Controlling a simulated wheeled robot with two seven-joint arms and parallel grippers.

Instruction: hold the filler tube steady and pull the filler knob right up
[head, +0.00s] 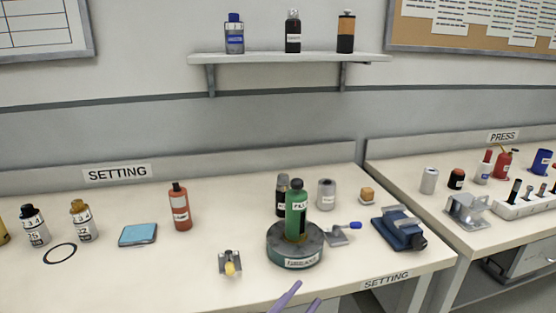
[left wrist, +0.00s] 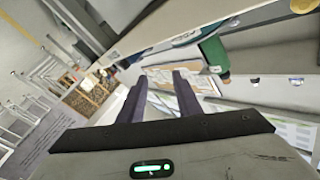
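The filler tube (head: 296,215) is a green cylinder with a pale label. It stands upright in a round dark green base (head: 294,246) on the SETTING bench. A dark filler knob (head: 296,184) sits low on its top. My left gripper (head: 307,293) shows only its two purple fingertips at the bottom edge, in front of and below the base. They are apart and nothing is between them. In the left wrist view my left gripper (left wrist: 160,78) is open and empty, with the green tube (left wrist: 213,52) beyond it to the right. My right gripper is not in view.
Close behind the tube stand a dark bottle (head: 282,196) and a grey cylinder (head: 326,194). A blue-handled tool (head: 342,235) and a blue vise-like block (head: 400,229) are to the right. A small yellow-tipped fixture (head: 230,262) is to the left. The bench's front left is clear.

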